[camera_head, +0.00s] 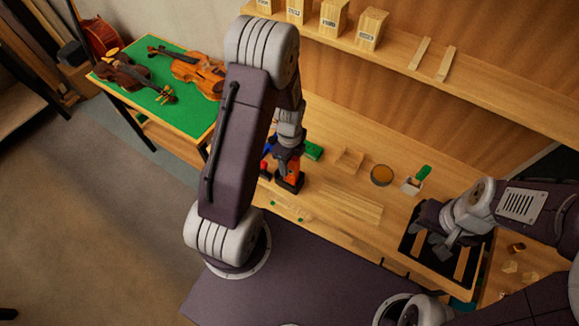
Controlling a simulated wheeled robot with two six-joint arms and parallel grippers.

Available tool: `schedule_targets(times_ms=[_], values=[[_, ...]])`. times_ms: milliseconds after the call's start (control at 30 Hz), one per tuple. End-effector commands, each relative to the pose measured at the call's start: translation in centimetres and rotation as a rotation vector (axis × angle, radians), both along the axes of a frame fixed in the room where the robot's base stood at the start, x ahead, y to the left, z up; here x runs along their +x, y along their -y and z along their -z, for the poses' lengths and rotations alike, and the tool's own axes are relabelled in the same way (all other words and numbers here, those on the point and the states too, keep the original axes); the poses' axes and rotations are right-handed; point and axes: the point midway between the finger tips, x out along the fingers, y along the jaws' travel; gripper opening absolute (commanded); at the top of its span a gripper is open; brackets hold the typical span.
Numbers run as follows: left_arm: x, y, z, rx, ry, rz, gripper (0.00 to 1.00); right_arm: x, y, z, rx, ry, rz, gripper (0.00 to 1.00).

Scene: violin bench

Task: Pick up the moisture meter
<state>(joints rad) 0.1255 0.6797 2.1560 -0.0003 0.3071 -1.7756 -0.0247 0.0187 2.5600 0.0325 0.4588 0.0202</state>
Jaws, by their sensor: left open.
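My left gripper (284,168) is over the bench, open, with its fingers pointing down and partly hidden by my own arm. An orange and black upright device (291,180) stands right by its fingertips; it may be the moisture meter, but I cannot tell for certain. I cannot tell whether the fingers touch it. A green object (313,150) lies just behind it on the bench. My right gripper (437,243) is over a black tray (470,268) at the right; whether its jaws are open is unclear.
Red (264,169) and blue small items are beside the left gripper. A round amber dish (381,175) and a white box (411,186) with a green-handled tool stand mid-bench. Violins lie on a green table (188,122). A shelf (470,87) with wooden blocks runs behind.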

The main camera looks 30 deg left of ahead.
Motion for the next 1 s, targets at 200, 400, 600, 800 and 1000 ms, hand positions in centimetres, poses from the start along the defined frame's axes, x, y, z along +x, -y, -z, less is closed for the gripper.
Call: schedule_targets(times_ms=[200, 400, 600, 800, 1000], values=[[0.0, -0.1, 1.4, 0.001, 0.002, -0.001, 0.55, 0.0, 0.0, -0.2, 0.0, 0.0, 0.0, 0.36], [0.0, -0.1, 1.4, 0.0, 0.001, -0.001, 0.32, 0.0, 0.0, -0.2, 0.0, 0.0, 0.0, 0.36], [0.0, -0.1, 1.4, 0.0, 0.001, -0.001, 0.0, 0.0, 0.0, -0.2, 0.0, 0.0, 0.0, 0.36], [0.0, -0.1, 1.3, 0.001, 0.002, -0.001, 0.0, 0.0, 0.0, -0.2, 0.0, 0.0, 0.0, 0.36], [0.2, -0.1, -0.3, 0.001, 0.007, -0.001, 0.0, 0.0, 0.0, 0.2, 0.0, 0.0, 0.0, 0.36]])
